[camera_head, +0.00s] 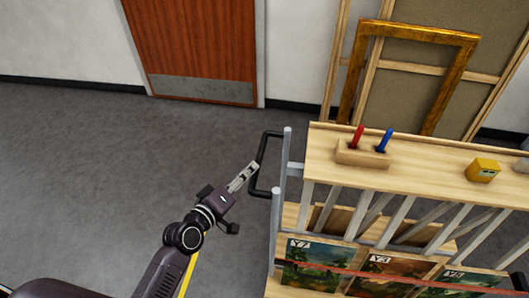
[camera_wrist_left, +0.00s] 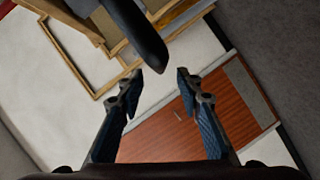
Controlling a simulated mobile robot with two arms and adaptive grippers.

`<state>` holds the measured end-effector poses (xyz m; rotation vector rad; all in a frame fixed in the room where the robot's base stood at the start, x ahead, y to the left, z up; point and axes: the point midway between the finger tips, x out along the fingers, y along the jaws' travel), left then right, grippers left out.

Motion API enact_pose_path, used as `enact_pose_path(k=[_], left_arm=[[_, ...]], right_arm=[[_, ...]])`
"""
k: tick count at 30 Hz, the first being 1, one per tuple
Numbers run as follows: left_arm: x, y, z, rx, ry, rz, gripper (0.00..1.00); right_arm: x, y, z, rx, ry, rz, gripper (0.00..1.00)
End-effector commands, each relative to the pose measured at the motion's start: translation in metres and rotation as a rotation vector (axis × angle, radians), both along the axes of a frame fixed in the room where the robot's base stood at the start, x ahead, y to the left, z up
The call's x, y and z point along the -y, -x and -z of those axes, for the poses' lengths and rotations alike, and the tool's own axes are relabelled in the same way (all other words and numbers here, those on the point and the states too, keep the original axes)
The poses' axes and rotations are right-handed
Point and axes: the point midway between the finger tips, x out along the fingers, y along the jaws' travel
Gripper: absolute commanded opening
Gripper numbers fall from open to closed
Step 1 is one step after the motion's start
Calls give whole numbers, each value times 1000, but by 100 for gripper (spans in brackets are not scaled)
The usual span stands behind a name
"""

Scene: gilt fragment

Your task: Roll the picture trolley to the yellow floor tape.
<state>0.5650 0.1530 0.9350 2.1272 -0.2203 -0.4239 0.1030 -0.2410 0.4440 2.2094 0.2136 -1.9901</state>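The picture trolley (camera_head: 330,158) stands at the right in the head view, with a wooden top, grey bars and landscape pictures in its lower part. Its black U-shaped handle (camera_head: 264,150) sticks out at the left end. My left gripper (camera_head: 250,170) is right beside the handle's grip bar. In the left wrist view, its two fingers (camera_wrist_left: 160,82) are apart, with a dark bar, likely the handle (camera_wrist_left: 135,30), ahead near the fingertips; contact cannot be told. The yellow floor tape (camera_head: 188,275) shows as a short strip, partly hidden by my left arm. My right gripper is not in view.
Large frames (camera_head: 350,75) lean on the wall behind. A brown door (camera_head: 195,45) is at the back. Grey floor (camera_head: 90,170) at the left is clear.

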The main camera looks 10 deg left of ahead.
Motion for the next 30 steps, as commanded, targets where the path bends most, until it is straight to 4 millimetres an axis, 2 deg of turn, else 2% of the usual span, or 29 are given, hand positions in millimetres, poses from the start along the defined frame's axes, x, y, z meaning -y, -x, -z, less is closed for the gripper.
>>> enact_pose_path(k=[5,8,13,18,29,30], left_arm=[[4,-13,2,1,1,-1,33],[9,-27,4,2,2,0,33],[18,-52,10,0,1,0,33],[23,-67,15,1,0,-1,33],[24,-72,17,0,0,0,33],[25,-72,17,0,0,0,30]], right_arm=[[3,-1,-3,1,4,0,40],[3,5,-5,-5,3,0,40],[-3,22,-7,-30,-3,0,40],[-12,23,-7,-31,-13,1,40],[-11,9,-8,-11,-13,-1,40],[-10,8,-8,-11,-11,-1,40]])
